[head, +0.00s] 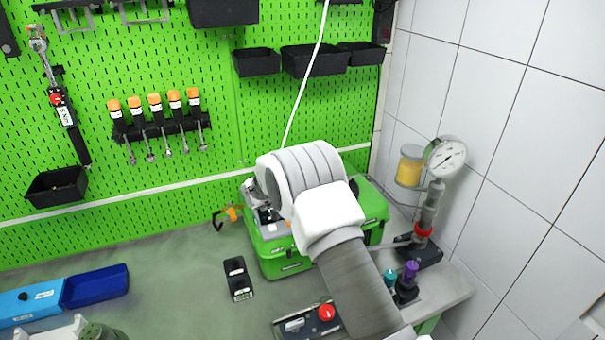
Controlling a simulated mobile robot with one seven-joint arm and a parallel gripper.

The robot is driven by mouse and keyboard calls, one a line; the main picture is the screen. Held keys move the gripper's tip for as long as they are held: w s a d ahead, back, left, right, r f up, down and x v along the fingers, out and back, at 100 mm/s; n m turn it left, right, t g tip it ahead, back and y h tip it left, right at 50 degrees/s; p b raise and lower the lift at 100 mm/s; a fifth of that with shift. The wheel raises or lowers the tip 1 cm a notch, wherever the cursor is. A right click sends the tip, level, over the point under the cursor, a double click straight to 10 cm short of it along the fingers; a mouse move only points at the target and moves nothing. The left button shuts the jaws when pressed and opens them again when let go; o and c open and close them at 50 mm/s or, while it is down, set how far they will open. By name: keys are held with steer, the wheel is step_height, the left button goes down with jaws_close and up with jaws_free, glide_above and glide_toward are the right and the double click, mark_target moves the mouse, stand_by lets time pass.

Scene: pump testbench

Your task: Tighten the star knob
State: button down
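My arm reaches across the bench in the head view, and its thick white wrist covers much of the green pump unit (283,262). The end of my gripper (262,190) shows only in part at the left of the wrist, above the unit's grey top. Its fingers are too small and hidden to tell whether they are open or shut. I cannot make out the star knob; it may be hidden behind my arm or gripper.
A pressure gauge (446,157) on a stand is at the right, by the tiled wall. A black device (238,279), a red-button box (326,312) and blue trays (95,287) lie on the bench. A white cable (306,80) hangs above. The bench's left middle is clear.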

stand_by(0.4)
steer(key=shift+c, duration=2)
jaws_free()
steer(key=b+v, duration=0.3)
steer(key=v, duration=1.4)
steer(key=shift+a, duration=0.25)
steer(key=shift+r, duration=0.1)
